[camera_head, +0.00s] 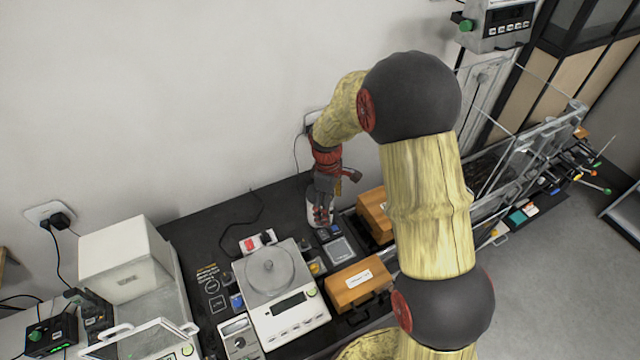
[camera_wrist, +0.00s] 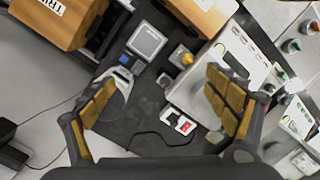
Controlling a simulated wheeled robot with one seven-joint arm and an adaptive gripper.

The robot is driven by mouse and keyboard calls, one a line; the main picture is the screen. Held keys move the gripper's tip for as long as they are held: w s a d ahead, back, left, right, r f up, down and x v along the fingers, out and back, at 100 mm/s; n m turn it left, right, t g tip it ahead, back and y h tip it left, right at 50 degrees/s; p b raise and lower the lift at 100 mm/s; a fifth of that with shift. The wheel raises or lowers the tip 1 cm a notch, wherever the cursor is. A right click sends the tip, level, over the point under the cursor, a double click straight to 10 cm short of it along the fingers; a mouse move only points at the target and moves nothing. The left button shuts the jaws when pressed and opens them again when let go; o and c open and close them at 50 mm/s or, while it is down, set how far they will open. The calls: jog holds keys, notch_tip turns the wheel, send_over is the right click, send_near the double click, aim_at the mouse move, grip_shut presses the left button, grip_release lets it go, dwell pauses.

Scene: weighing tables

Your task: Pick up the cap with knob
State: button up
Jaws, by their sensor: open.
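In the wrist view the balance (camera_wrist: 208,92) is at the right, partly behind a finger; I cannot make out the cap there. My gripper (camera_head: 321,214) is to the right of and behind the balance, over the dark table, apart from the cap. In the wrist view my gripper (camera_wrist: 160,78) has its fingers wide apart with nothing held between them. A pale rounded thing (camera_wrist: 117,76) lies partly behind the left finger.
Wooden boxes (camera_head: 357,284) stand right of the balance. A small block with a yellow knob (camera_wrist: 186,57), a square-topped device (camera_wrist: 147,41) and a red-and-white switch block (camera_wrist: 181,122) lie nearby. A white box (camera_head: 122,258) stands at the left. The wall is close behind.

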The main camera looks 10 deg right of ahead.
jog(key=shift+o, duration=1.2)
jog(key=w+f+n+p, duration=0.2)
jog(key=w+f+n, duration=0.3)
jog(key=w+n, duration=0.3)
jog(key=shift+w+f+n, duration=0.35)
jog(key=shift+f+n, duration=0.05)
jog(key=w+n, duration=0.2)
jog(key=w+r+n+t, duration=0.1)
jog(key=w+n, duration=0.1)
jog(key=w+n+t, duration=0.1)
jog(key=w+n, duration=0.1)
jog(key=shift+a+r, duration=0.1)
jog(key=shift+r, duration=0.15)
jog(key=n, duration=0.3)
jog(key=shift+w+r, duration=0.1)
jog(key=shift+w, duration=0.2)
jog(key=shift+f+n, duration=0.4)
jog(key=shift+n, duration=0.1)
jog(key=shift+w+d+f+p, duration=0.15)
jog(key=shift+f+p, duration=0.25)
jog(key=shift+f, duration=0.75)
jog(key=shift+w+d+f+p, duration=0.2)
jog(key=shift+f+p, duration=0.15)
jog(key=shift+f, duration=0.8)
jog(key=shift+w+d+f+p, duration=0.15)
jog(key=shift+f+p, duration=0.25)
jog(key=shift+f, duration=0.75)
jog(key=c, duration=0.3)
jog(key=c, duration=0.8)
